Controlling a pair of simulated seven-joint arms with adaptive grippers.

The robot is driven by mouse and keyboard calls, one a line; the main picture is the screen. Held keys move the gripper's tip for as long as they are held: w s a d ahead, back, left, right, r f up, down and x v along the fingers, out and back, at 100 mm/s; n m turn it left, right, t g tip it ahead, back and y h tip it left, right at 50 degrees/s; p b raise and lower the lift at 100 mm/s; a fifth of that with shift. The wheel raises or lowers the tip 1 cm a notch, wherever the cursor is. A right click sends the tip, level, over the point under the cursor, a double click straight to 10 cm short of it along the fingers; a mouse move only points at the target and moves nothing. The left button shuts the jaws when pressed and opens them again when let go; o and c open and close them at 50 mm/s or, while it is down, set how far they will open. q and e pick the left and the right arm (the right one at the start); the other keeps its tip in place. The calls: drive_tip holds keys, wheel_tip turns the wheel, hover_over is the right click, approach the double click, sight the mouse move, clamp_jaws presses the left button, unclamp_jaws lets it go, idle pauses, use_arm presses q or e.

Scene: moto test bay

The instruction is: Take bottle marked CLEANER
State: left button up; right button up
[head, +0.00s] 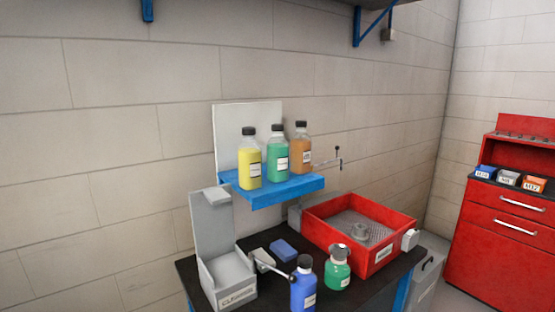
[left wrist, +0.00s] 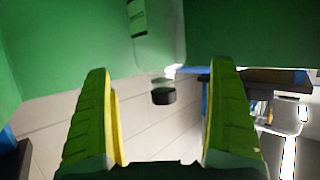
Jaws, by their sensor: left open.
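Yellow (head: 249,164), green (head: 275,158) and orange (head: 300,151) bottles with dark caps stand upright on a blue shelf (head: 290,193). A blue bottle (head: 303,290) and a green bottle with a grey top (head: 337,272) stand on the dark table. The bottle labels are too small to read. A grey holder (head: 226,270) at the table's left has a front label that seems to read CLEANER. In the left wrist view my left gripper (left wrist: 165,68) is open and empty. A pale bottle (left wrist: 157,40) with a dark cap appears beyond its fingers, cap downward in the picture. My right gripper is not seen.
A red tray (head: 385,258) with a mesh bottom sits at the table's right. A blue block (head: 284,249) lies behind the bottles. A red cabinet (head: 495,235) with small bins stands at far right. Large green surfaces (left wrist: 60,45) fill the top of the wrist view.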

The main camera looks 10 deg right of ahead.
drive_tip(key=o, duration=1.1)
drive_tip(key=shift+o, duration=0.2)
